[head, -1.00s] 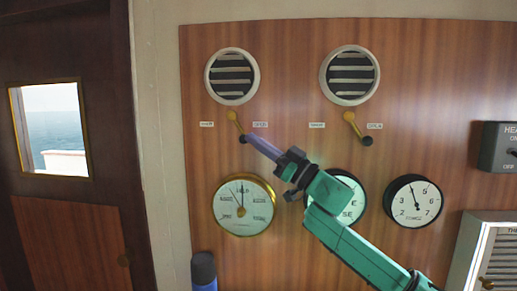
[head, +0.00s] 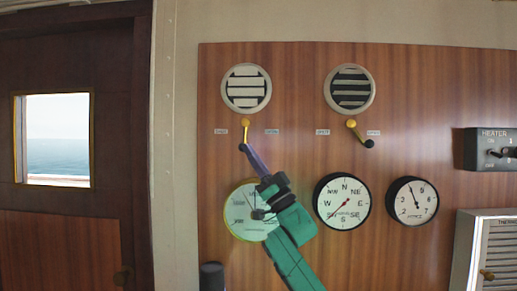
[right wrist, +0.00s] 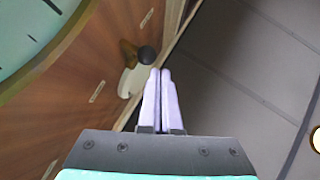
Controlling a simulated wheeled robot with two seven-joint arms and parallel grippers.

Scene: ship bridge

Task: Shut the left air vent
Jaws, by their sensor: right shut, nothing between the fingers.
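The left air vent (head: 246,88) is a round cream-rimmed grille high on the wood panel. Its pale slats look broad, with narrow dark gaps. Below it, its lever has a brass top (head: 246,125) and a dark knob (head: 242,147), and hangs nearly straight down, slightly left. My right gripper (head: 248,148) is shut and empty, its fingertips at the right side of the knob. In the right wrist view, the shut fingers (right wrist: 159,74) point at the dark knob (right wrist: 147,55); contact is hard to tell. My left gripper is not in view.
The right vent (head: 349,90) has open slats; its lever (head: 360,134) points down-right. Small labels (head: 221,131) flank each lever. My arm partly covers the left dial (head: 236,215). A compass dial (head: 343,201), another dial (head: 412,201) and a heater box (head: 490,149) are to the right.

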